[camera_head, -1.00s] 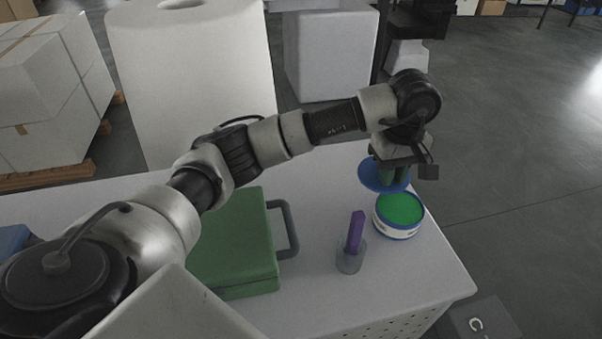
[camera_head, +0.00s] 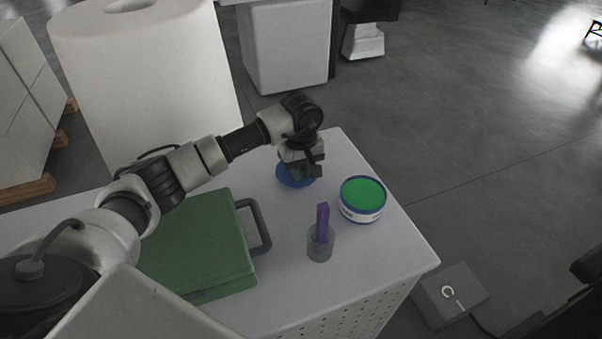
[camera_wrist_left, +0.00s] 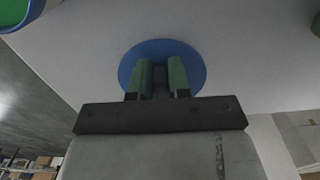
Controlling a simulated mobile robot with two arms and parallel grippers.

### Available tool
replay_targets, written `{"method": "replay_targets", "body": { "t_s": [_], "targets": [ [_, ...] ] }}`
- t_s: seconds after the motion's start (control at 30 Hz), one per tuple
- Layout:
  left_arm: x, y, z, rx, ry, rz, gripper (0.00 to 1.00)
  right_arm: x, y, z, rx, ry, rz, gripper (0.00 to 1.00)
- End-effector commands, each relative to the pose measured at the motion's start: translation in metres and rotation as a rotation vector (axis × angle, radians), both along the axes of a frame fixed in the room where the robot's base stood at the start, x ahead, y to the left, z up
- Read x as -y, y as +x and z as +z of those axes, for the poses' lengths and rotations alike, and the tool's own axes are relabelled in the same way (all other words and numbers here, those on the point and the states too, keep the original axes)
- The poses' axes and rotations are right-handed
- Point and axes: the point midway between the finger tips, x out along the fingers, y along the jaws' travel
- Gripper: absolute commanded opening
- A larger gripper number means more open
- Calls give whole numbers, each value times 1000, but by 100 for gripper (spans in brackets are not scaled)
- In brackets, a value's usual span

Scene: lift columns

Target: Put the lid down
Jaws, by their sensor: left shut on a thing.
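The lid is a blue disc (camera_head: 284,180) over the back part of the white table top. My left gripper (camera_head: 301,170) is above it and shut on it, with the fingers pointing down. In the left wrist view the lid (camera_wrist_left: 160,48) lies behind the two green fingertips (camera_wrist_left: 160,80). I cannot tell whether the lid touches the table. The round tub (camera_head: 362,199), white and blue with a green top surface, stands open to the right of the lid, apart from it. My right gripper is not in view.
A green case (camera_head: 195,250) with a grey handle lies on the table (camera_head: 330,300) at the left. A grey box (camera_head: 450,295) is on the floor at the right. Table room around the lid looks clear.

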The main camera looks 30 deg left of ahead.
Motion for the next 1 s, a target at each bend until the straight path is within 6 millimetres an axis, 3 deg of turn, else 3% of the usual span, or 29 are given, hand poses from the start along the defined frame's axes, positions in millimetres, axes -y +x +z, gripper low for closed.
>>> {"method": "replay_targets", "body": {
  "t_s": [0.13,0.5,0.53,0.7,1.0],
  "targets": [
    [0,0,-19,-1,0,1,0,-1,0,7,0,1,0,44],
    [0,0,-26,1,0,0,0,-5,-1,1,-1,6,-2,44],
    [0,0,-25,1,0,0,19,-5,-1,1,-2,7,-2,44],
    [0,0,-24,1,1,0,43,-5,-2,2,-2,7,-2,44],
    [1,0,-22,0,0,0,43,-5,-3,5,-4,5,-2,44]
  ]
}}
